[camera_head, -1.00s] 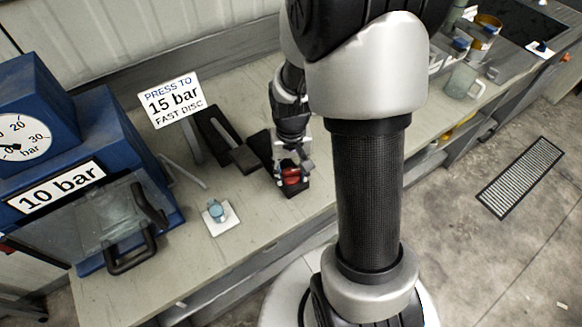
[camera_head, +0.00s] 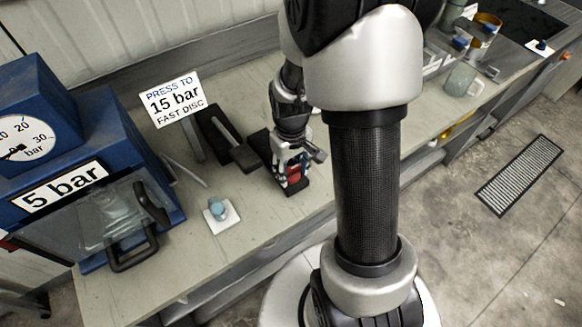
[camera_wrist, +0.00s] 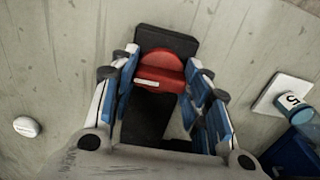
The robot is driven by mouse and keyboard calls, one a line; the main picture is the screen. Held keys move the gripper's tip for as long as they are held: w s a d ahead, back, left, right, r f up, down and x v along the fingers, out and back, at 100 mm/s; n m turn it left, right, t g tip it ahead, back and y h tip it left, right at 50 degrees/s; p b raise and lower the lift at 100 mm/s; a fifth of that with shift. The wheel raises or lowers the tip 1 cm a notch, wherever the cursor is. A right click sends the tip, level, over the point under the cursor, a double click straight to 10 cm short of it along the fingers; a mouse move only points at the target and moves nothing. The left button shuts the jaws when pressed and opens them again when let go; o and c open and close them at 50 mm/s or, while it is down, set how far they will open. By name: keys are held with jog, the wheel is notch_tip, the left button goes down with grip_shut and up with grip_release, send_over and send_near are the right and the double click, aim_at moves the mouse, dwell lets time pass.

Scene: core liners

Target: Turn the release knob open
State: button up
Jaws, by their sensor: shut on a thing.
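The red release knob (camera_head: 294,173) sits on a small black block near the front edge of the bench. In the wrist view the red knob (camera_wrist: 160,70) lies between the two blue-padded fingers of my gripper (camera_wrist: 165,90), above a black base. My gripper (camera_head: 292,168) is shut on the knob from above and hides part of it in the head view. The blue press (camera_head: 90,150) at the left carries a dial gauge (camera_head: 28,138) and a label reading 5 bar (camera_head: 60,186).
A white sign (camera_head: 172,99) reads "Press to 15 bar, fast disc". A black pump with a lever (camera_head: 228,140) stands left of my gripper. A small blue-topped piece on a white pad (camera_head: 218,212) lies nearer the press. Bare bench lies between them.

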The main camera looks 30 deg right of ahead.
aim_at(291, 169)
jog(key=o, duration=1.1)
jog(key=shift+c, duration=0.2)
notch_tip(291, 169, up, 12)
dwell(0.3)
